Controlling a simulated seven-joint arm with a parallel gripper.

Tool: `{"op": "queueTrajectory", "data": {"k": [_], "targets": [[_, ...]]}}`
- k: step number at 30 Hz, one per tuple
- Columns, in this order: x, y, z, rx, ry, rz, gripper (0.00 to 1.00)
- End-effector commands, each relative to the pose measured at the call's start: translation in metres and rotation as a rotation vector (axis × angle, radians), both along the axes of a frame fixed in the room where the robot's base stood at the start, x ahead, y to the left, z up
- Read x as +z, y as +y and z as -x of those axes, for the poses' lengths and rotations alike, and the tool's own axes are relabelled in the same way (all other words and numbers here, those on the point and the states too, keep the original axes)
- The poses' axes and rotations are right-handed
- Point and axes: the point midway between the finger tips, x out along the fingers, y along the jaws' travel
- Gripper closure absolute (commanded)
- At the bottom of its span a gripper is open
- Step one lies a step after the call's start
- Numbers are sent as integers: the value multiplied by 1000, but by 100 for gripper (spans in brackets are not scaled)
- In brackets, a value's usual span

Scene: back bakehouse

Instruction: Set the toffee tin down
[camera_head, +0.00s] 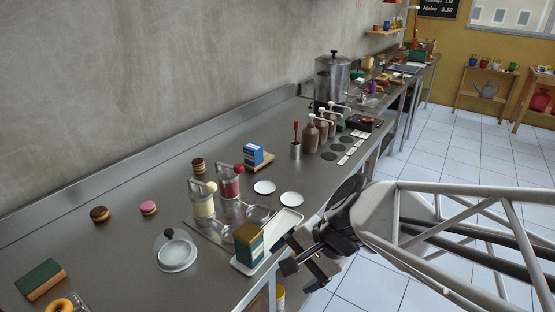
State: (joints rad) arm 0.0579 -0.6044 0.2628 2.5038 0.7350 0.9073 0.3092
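A green and gold box-shaped tin (249,244), which I take to be the toffee tin, stands upright at the near end of a long white tray (282,226). Its label is too small to read. A gap shows between the gripper and the tin.
Glass jars with red (229,184) and cream (202,202) contents stand behind the tin. A glass-covered white dish (176,254) is to the left. Two small white plates (264,187) and a blue box (254,154) lie farther back. Bare steel counter (120,245) lies left.

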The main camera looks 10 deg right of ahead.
Motion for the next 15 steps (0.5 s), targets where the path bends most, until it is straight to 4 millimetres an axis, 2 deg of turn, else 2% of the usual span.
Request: {"op": "queueTrajectory", "data": {"k": [9, 15], "targets": [[29, -42, 21, 418, -148, 409, 12], [47, -67, 27, 609, -195, 611, 12]]}}
